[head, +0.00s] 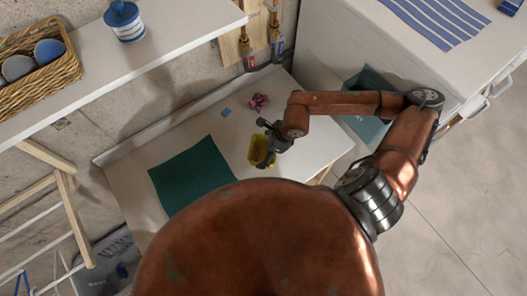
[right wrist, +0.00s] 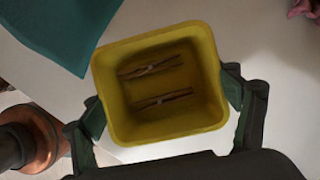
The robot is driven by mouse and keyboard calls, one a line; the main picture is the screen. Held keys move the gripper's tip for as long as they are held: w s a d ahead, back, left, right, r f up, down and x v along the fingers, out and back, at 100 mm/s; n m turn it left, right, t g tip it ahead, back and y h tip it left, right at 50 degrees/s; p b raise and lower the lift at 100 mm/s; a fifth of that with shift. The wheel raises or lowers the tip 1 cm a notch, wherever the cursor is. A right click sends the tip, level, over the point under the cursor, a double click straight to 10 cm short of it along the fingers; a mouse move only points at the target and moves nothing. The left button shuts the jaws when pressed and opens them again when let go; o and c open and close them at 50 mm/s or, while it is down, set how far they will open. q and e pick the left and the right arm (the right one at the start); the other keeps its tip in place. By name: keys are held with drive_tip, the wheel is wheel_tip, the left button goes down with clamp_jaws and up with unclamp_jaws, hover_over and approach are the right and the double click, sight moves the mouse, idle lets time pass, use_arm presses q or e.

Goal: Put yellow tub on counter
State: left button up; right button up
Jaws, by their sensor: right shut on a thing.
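The yellow tub (head: 259,150) is over the white counter (head: 225,125), right of the green cloth (head: 191,175). In the right wrist view the tub (right wrist: 112,92) is squarish and open-topped, with two thin brown bundles (right wrist: 160,99) inside. My right gripper (head: 268,143) is shut on the tub, with a finger against each of two opposite sides. I cannot tell whether the tub's base touches the counter. My left gripper is not in view.
A crumpled pink thing (head: 259,102) and a small blue piece (head: 226,112) lie on the counter behind the tub. A shelf (head: 165,45) with a wicker basket (head: 60,75) and blue-white jar (head: 124,20) runs above left. A white cabinet (head: 350,35) stands right.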

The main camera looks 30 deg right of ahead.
sight(265, 152)
drive_tip(key=shift+w+d+f, duration=0.35)
drive_tip(key=shift+w+f, duration=0.15)
drive_tip(key=shift+f, duration=0.25)
wheel_tip(265, 152, down, 3)
drive_tip(key=shift+w+f, duration=0.1)
drive_tip(key=shift+f, duration=0.15)
drive_tip(key=o, duration=1.2)
drive_tip(key=shift+c, duration=0.2)
